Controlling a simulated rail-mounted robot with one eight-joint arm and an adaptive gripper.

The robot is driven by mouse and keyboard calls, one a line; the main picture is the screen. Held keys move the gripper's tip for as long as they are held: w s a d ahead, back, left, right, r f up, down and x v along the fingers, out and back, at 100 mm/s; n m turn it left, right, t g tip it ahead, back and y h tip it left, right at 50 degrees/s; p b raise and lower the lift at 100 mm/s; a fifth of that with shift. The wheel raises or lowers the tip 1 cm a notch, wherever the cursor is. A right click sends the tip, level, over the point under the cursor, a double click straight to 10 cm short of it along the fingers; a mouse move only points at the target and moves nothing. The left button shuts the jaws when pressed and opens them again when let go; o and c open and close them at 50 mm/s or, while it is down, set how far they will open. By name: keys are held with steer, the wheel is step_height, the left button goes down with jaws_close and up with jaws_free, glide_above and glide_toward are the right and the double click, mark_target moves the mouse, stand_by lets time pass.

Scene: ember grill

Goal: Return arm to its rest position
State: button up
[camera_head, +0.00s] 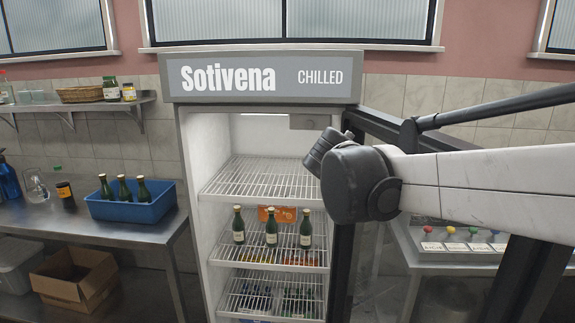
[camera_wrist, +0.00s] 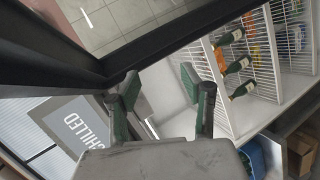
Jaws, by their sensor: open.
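My gripper (camera_wrist: 160,88) shows in the wrist view with its two green-padded fingers apart and nothing between them. The dark frame of the fridge door (camera_wrist: 60,45) runs close past the left finger; I cannot tell whether they touch. In the head view my white arm reaches in from the right, and its dark joint covers part of the right side of the fridge opening. My gripper's fingers cannot be made out there. The chilled fridge (camera_head: 194,220) stands open, its dark-framed door (camera_head: 385,125) swung out to the right, partly behind my arm.
Green bottles (camera_head: 271,232) stand on a middle fridge rack, below a bare top rack (camera_head: 260,180). A blue crate (camera_head: 135,208) with bottles sits on the left steel table (camera_head: 90,236). A counter with coloured-topped items (camera_head: 450,232) stands right, behind the door.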

steer(key=s+d+f+m+g+y, duration=0.1)
steer(key=s+d+f+m+g, duration=0.2)
steer(key=s, duration=0.5)
steer(key=s+d+f+m+g, duration=0.1)
steer(key=s+d+f+m, duration=0.25)
steer(key=s+f, duration=0.4)
steer(key=s+f+m+y+b, duration=0.1)
steer(key=s+f, duration=0.3)
steer(key=s, duration=0.4)
steer(key=s+f+m+g+y, duration=0.1)
steer(key=s+f+m, duration=0.3)
steer(key=s, duration=0.4)
steer(key=shift+a+f+g+y+b, duration=0.35)
steer(key=shift+a+f+y, duration=0.15)
steer(key=shift+y, duration=0.2)
